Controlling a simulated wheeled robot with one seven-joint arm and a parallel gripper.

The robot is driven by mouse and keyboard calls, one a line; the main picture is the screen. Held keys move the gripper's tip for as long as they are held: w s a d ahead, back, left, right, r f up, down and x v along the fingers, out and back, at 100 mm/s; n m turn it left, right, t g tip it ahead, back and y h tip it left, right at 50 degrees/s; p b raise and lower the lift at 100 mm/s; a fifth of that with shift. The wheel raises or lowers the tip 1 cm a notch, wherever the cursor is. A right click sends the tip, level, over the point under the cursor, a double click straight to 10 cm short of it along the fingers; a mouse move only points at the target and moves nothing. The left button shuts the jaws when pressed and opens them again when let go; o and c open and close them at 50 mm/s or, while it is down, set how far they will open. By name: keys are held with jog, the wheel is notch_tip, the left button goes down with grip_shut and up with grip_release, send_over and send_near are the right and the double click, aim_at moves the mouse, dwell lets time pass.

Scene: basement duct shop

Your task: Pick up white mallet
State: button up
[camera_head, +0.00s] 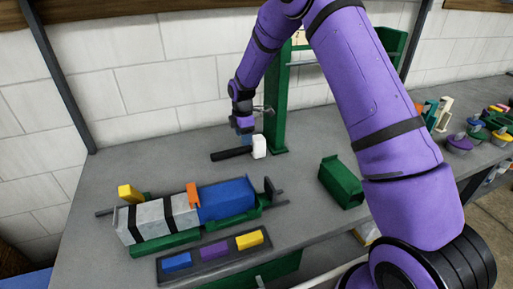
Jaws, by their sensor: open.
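The white mallet has a white head (260,146) and a black handle (231,154). It lies on the grey workbench (100,190) near the back wall, with the handle pointing left. My gripper (246,136) is right above the mallet, close to where the handle meets the head, and points down. It is open. The fingertips partly overlap the mallet in this view, and I cannot tell whether they touch it.
A green upright frame (277,105) stands just right of the mallet. In front is a duct assembly (150,220) with a blue section, and a dark tray (208,252) of coloured blocks. A green box (341,183) sits to the right. The bench left of the mallet is clear.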

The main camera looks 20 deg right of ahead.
aim_at(245, 147)
jog(key=shift+s+d+f, duration=0.15)
jog(key=shift+f, duration=1.35)
jog(key=shift+s+d+f, duration=0.1)
jog(key=shift+s+f, duration=0.05)
jog(key=shift+f, duration=1.35)
grip_shut()
